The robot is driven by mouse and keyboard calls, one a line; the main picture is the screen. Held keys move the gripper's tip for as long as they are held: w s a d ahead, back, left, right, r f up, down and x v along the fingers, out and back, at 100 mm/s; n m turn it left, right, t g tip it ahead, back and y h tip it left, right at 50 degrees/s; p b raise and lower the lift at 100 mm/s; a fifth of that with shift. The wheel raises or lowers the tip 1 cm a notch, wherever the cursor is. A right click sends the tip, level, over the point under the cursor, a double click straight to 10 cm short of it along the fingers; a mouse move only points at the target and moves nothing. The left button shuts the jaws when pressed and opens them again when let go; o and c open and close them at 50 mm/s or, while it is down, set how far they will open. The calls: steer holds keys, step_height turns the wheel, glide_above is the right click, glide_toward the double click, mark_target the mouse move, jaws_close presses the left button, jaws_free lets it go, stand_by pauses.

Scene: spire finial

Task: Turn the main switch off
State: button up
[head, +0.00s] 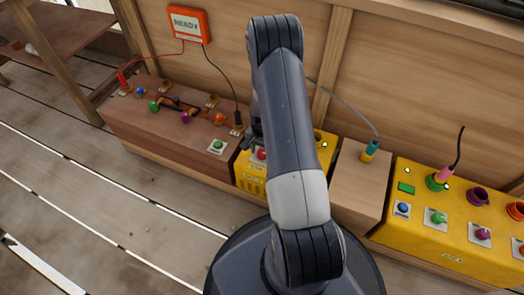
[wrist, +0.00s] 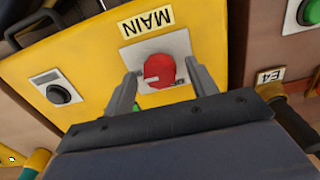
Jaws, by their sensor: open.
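The main switch (wrist: 159,71) is a red round knob on a light square plate, on a yellow box (wrist: 85,60) under a label reading MAIN. A pale bar shows across its face. In the wrist view my gripper (wrist: 160,82) is open, with one finger on each side of the red knob; I cannot tell whether they touch it. In the head view the red knob (head: 261,154) shows just left of my arm, which hides much of the yellow box.
A black button (wrist: 59,94) sits left of the switch. A brown box (head: 170,135) with knobs and a green button (head: 217,146) stands to the left. A wooden block (head: 355,185) and a yellow panel (head: 450,250) stand to the right.

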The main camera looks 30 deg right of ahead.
steer(key=shift+c, duration=0.3)
steer(key=c, duration=0.9)
steer(key=shift+n, duration=0.3)
steer(key=n, duration=0.4)
steer(key=shift+b, duration=0.35)
steer(key=n, duration=0.9)
steer(key=shift+b, duration=0.4)
steer(key=shift+n, duration=2.1)
